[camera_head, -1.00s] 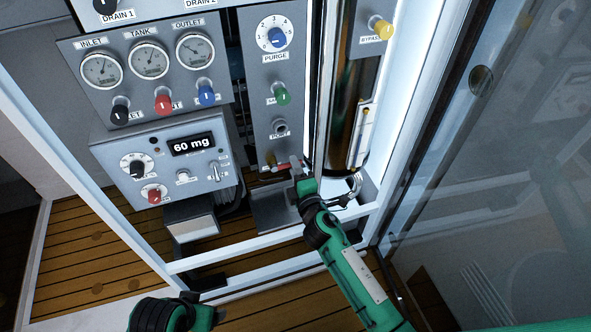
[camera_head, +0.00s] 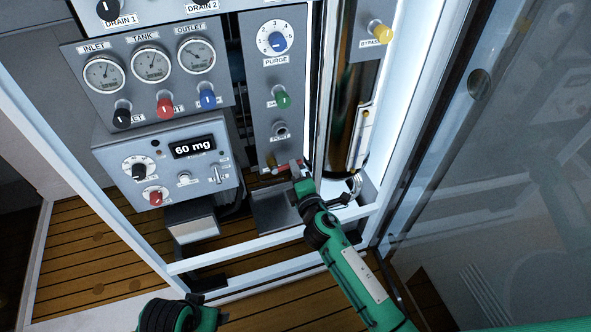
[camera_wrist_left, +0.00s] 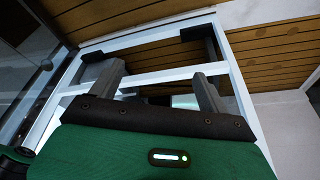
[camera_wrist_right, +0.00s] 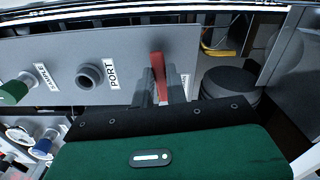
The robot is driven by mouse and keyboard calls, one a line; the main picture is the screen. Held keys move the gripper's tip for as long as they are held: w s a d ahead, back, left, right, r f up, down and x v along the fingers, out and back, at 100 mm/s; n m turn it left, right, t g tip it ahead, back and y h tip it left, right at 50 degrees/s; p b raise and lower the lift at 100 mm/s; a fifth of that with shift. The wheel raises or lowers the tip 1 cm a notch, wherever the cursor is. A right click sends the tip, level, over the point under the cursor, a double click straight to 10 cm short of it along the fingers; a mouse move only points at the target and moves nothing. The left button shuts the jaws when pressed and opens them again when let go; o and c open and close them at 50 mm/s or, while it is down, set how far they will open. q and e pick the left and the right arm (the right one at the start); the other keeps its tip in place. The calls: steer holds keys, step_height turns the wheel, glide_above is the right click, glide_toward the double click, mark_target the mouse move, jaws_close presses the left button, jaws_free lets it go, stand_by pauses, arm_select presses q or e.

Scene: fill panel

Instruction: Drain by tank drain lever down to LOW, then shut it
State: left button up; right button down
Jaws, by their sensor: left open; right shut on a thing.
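The red tank drain lever (camera_head: 284,169) is at the bottom of the narrow grey panel, below the port. My right gripper (camera_wrist_right: 160,88) is shut on it; in the right wrist view the red lever (camera_wrist_right: 158,66) stands up between the fingers. The lever's pivot and label are mostly hidden. The tall sight tube (camera_head: 348,110) right of the panel holds brownish contents; I cannot make out a LOW mark or the level. The tank gauge (camera_head: 151,65) is the middle of three dials. My left gripper (camera_wrist_left: 157,88) is open and empty, low at the front.
A control box (camera_head: 165,165) reading 60 mg sits left of the panel. A grey tray (camera_head: 272,208) lies below the lever. White frame rails (camera_head: 275,238) cross in front, and a glass door (camera_head: 480,170) stands open at right.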

arm_select(q)
step_height(320, 180, down, 7)
steer(key=p, duration=0.2)
steer(key=shift+r+g+p, duration=0.2)
steer(key=shift+g+p, duration=0.2)
arm_select(e)
steer(key=shift+s+a+r+n, duration=0.15)
steer(key=shift+r+n, duration=0.25)
steer(key=shift+n, duration=0.55)
steer(key=shift+w+a+r+n, duration=0.1)
steer(key=shift+r+n, duration=0.25)
steer(key=shift+n, duration=0.55)
steer(key=shift+s+a+r+n, duration=0.15)
steer(key=shift+r+n, duration=0.25)
steer(key=shift+n, duration=0.55)
steer(key=c, duration=1.4)
jaws_free()
arm_select(q)
steer(key=shift+b+v, duration=0.45)
steer(key=shift+v, duration=0.55)
arm_select(e)
steer(key=v, duration=1.3)
steer(key=shift+s+d, duration=0.15)
steer(key=shift+s, duration=0.25)
